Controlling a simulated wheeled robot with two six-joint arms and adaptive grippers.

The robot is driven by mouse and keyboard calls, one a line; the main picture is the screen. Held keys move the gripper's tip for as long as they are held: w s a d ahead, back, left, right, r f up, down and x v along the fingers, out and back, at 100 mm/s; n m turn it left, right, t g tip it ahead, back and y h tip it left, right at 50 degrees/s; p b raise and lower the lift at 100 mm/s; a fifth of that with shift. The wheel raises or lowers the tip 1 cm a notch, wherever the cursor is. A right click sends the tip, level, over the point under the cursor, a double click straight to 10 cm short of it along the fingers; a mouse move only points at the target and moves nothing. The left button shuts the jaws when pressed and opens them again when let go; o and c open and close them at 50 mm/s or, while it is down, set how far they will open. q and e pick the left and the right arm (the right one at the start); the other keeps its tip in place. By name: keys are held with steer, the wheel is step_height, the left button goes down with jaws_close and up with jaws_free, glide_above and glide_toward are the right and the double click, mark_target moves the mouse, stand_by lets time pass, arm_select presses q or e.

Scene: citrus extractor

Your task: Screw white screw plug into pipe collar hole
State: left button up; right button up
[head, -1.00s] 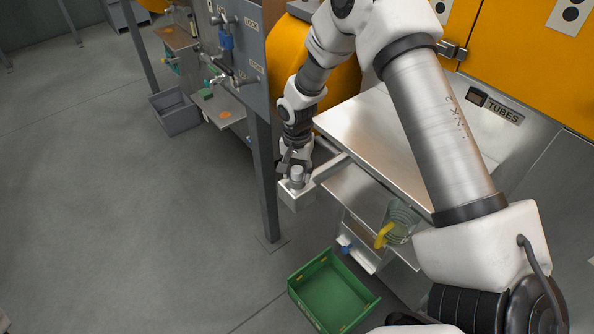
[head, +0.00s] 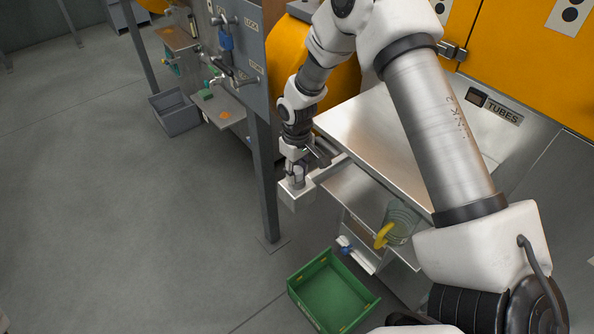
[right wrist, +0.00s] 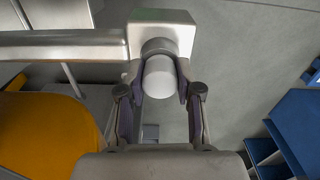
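The white screw plug (right wrist: 159,78) shows in the right wrist view as a pale cylinder at the grey round collar (right wrist: 157,47) on the square metal block (right wrist: 161,27) at the pipe's end. How deep it sits in the hole is hidden. My right gripper (right wrist: 160,75) has one finger on each side of the plug and looks closed on it. In the head view my right gripper (head: 297,168) points down over the same block (head: 297,196), and the plug is mostly covered by the fingers. My left gripper is not in view.
A metal table (head: 372,135) lies right of the gripper. Below are a clear container with a yellow part (head: 385,235) and a green crate (head: 328,292). A grey post (head: 265,180) stands close left. A grey bin (head: 175,112) is farther back; the floor at left is clear.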

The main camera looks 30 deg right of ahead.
mark_target(297, 169)
steer(key=shift+f, duration=0.1)
steer(key=m, duration=0.6)
steer(key=shift+s, duration=0.1)
steer(key=o, duration=0.9)
steer(key=shift+c, duration=0.2)
steer(key=shift+o, duration=0.4)
steer(key=shift+f, duration=0.1)
step_height(297, 169, up, 12)
